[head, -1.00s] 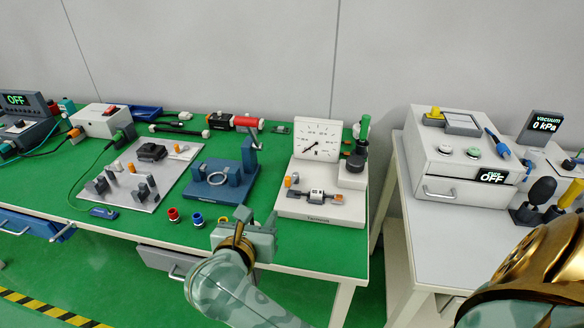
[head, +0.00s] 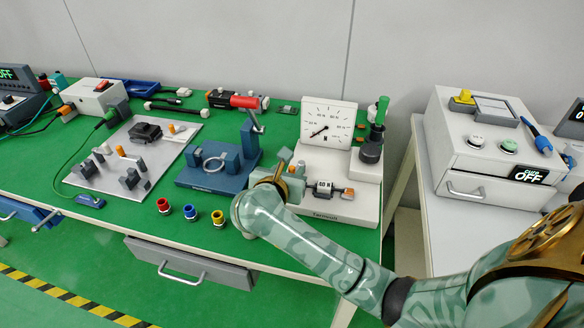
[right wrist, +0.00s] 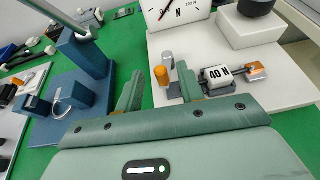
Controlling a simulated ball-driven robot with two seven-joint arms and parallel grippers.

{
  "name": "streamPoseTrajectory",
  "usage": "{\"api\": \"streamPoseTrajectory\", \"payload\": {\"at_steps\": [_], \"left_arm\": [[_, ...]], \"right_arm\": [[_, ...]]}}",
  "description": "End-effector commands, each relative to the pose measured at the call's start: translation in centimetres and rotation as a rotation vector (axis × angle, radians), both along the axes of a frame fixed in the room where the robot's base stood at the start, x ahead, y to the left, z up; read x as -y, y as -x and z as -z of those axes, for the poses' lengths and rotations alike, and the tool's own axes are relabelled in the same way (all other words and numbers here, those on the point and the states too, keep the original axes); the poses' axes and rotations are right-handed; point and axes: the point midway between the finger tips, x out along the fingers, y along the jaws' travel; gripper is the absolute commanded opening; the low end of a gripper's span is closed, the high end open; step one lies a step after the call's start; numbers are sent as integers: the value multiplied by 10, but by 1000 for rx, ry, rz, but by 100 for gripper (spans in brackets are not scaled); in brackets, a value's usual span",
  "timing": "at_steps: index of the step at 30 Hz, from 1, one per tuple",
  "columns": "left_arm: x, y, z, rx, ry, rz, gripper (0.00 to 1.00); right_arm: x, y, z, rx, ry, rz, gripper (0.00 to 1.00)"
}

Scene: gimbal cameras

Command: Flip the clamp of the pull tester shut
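The pull tester is a white base (head: 340,207) with a square dial gauge (head: 328,124) at its back and a black-and-green knob (head: 372,145) at its right. Its clamp lever with an orange tip (right wrist: 162,76) stands upright at the left of the base. A small "40 N" block (right wrist: 216,74) lies to the right of the lever. My right gripper (head: 287,170) is over the base's left edge, partly hidden by its own arm. In the right wrist view its fingers (right wrist: 160,70) are open, with the orange tip showing between them; contact cannot be told. My left gripper is out of view.
A blue fixture (head: 217,178) with a red-handled lever stands just left of the tester. Red, blue and yellow connectors (head: 190,211) are at the table's front edge. A grey plate (head: 135,160) lies further left. A second table with a white box (head: 490,150) stands at right.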

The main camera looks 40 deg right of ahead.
Motion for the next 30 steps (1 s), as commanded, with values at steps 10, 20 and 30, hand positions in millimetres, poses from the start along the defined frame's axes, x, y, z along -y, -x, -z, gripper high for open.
{"api": "streamPoseTrajectory", "payload": {"at_steps": [10, 20, 30], "left_arm": [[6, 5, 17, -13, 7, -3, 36], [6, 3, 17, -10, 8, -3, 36], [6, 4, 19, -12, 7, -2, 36]], "right_arm": [[36, -28, 20, -1, 1, 0, 38], [37, -29, 19, 0, 0, -1, 32], [39, -27, 22, -3, -3, -35, 0]]}}
